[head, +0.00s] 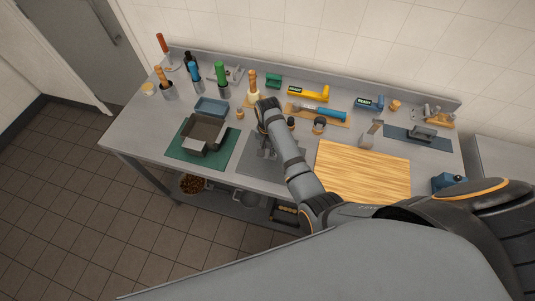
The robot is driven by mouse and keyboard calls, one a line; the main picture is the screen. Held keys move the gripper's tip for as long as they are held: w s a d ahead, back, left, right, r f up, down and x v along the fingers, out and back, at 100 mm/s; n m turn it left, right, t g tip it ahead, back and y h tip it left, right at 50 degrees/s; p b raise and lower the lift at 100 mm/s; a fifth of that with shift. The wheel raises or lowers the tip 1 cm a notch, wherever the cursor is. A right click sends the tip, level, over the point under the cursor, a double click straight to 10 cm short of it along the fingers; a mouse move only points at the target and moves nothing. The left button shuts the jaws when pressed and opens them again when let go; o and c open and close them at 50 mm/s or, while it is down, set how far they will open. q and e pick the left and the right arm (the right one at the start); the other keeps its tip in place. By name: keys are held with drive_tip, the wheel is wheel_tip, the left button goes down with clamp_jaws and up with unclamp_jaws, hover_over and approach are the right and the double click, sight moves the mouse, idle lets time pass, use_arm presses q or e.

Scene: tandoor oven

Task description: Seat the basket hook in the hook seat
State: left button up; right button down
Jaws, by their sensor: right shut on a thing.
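My right arm reaches in from the lower right to the middle of the worktable. Its gripper (264,146) points down over a dark grey mat (291,166) and is shut on a small grey thing, which seems to be the basket hook. The wrist and fingers cover most of it, so its shape and whether it touches the mat cannot be told. I cannot make out the hook seat for certain at this size. My left gripper is not in view.
A wooden board (362,171) lies to the right. Several handled tools stand in holders at the back left. A yellow device (309,93) stands at the back.

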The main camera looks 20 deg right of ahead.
drive_tip(key=shift+r+p, duration=0.6)
drive_tip(key=shift+r, duration=0.4)
drive_tip(key=c, duration=2)
unclamp_jaws()
clamp_jaws()
drive_tip(key=shift+r, duration=2)
